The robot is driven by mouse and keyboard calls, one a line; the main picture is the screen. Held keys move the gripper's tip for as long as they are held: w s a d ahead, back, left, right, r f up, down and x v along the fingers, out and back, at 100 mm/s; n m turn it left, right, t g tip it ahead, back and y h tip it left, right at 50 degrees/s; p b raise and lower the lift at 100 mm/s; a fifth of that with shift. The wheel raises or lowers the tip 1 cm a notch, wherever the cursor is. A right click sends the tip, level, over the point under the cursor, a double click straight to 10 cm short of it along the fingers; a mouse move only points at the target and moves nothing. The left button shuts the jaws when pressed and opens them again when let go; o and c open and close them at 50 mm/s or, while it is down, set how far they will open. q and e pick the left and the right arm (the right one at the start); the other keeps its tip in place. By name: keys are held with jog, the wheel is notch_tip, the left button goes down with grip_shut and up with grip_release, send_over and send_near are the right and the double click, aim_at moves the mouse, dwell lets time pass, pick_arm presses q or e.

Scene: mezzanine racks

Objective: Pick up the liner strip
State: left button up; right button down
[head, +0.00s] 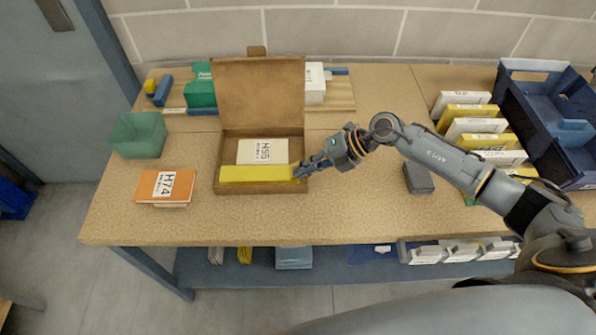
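A yellow strip (256,174), which looks like the liner strip, lies along the front inside of an open cardboard box (262,188). A white card marked H55 (262,151) lies behind it in the same box. My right gripper (299,172) reaches in from the right over the box's right wall, with its fingertips at the strip's right end. At this size I cannot tell whether the fingers are closed on the strip or only beside it. My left gripper is not in view.
An orange H74 pack (166,187) and a green bin (138,135) stand left of the box. The box's raised lid (260,93) partly hides green and white packs behind. A dark block (418,178), a row of white and yellow packs (467,126) and a blue crate (530,120) are right.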

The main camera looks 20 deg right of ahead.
jog(key=shift+r+b, duration=0.3)
jog(key=shift+r, duration=0.55)
jog(key=s+r+p, duration=0.1)
jog(key=s+r, duration=1.3)
jog(key=r, duration=0.2)
jog(key=shift+a, duration=0.15)
jog(key=shift+p, duration=0.3)
dwell(0.4)
